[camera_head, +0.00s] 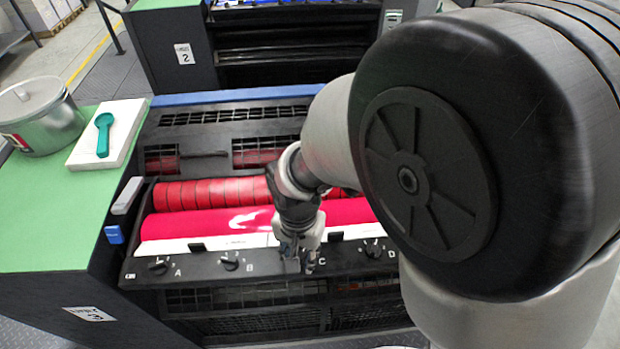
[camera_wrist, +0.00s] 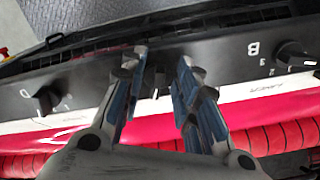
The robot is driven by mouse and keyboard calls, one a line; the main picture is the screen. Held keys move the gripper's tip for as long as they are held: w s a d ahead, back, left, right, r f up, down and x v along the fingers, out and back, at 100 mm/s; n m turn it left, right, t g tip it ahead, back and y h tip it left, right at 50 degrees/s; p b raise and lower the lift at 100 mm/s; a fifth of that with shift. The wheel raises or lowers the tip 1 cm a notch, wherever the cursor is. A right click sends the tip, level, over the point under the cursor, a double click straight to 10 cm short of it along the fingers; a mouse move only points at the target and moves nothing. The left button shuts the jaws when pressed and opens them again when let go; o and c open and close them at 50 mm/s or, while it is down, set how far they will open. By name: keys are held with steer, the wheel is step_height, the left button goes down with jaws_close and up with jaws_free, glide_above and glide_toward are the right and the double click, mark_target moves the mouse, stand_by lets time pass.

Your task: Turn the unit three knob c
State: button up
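Unit three's front panel (camera_head: 205,267) carries a row of dark knobs lettered A to D. Knob A (camera_head: 159,266), knob B (camera_head: 229,261) and knob D (camera_head: 373,249) show clearly in the head view. My gripper (camera_head: 303,263) points down at the panel just left of the letter C and covers knob c there. In the wrist view my gripper (camera_wrist: 161,80) has its two fingers apart, with a narrow gap over the panel between knob B (camera_wrist: 296,56) and knob D (camera_wrist: 46,98). Knob c is mostly hidden between the fingertips; I cannot tell whether they touch it.
Red rollers (camera_head: 210,192) lie behind the panel. A green-topped cabinet (camera_head: 50,215) at left holds a metal pot (camera_head: 38,118) and a white block (camera_head: 112,130) with a teal scoop (camera_head: 103,133). Unit two (camera_head: 170,55) stands behind. My arm covers the right side.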

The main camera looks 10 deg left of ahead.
jaws_close()
stand_by(0.3)
steer(key=shift+n, duration=0.4)
steer(key=n, duration=0.1)
steer(key=n+p, duration=0.1)
steer(key=n, duration=0.2)
steer(key=shift+d+n, duration=0.3)
steer(key=shift+w+d+n+p, duration=0.1)
steer(key=shift+n+p, duration=0.15)
steer(key=shift+n, duration=0.85)
steer(key=shift+w+d+n+p, duration=0.1)
steer(key=shift+n+p, duration=0.15)
steer(key=shift+n, duration=0.85)
jaws_free()
